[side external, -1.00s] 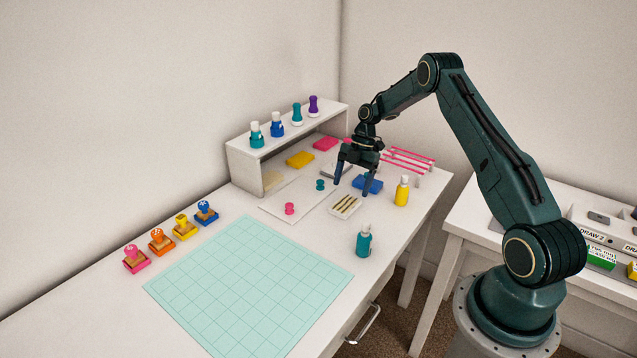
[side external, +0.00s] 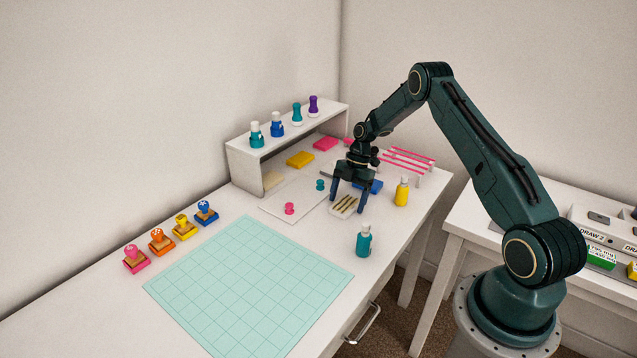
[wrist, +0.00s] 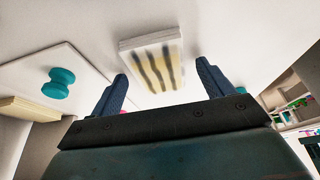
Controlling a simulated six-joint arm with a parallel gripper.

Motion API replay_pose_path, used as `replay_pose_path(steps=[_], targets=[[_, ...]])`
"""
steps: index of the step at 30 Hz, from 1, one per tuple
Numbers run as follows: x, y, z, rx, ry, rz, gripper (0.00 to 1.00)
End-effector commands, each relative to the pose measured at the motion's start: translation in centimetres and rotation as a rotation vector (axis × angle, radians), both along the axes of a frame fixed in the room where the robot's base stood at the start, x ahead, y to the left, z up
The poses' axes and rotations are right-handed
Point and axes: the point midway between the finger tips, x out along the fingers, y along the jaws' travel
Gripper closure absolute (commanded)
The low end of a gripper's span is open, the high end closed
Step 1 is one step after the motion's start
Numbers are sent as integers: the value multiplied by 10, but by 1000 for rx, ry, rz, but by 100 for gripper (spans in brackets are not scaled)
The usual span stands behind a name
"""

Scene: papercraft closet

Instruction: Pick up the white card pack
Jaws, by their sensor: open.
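The white card pack (side external: 343,207) lies flat on the white desk, with several dark and gold stripes on its top. In the wrist view the pack (wrist: 153,61) shows just beyond my fingertips, centred roughly between them and slightly turned. My gripper (side external: 348,204) is open and empty, pointing down over the pack, with one finger to each side in the side view. The wrist view shows both blue fingers (wrist: 162,75) spread apart. I cannot tell whether the fingertips touch the desk.
A blue block (side external: 373,187) lies just behind my gripper. A yellow bottle (side external: 402,192) and a teal bottle (side external: 364,241) stand to the right and in front. Pink (side external: 289,208) and teal knobs (side external: 320,185) sit on a white sheet at left. The green grid mat (side external: 250,285) is clear.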

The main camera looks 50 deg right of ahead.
Motion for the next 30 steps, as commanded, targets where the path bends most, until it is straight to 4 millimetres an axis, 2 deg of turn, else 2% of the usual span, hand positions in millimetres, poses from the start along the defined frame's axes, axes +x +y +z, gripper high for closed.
replay_pose_path(steps=[22, 23, 30], targets=[[0, 0, -3, 0, -1, 0, 20], [0, 0, -3, 0, -1, 0, 22], [0, 0, -3, 0, -1, 0, 69]])
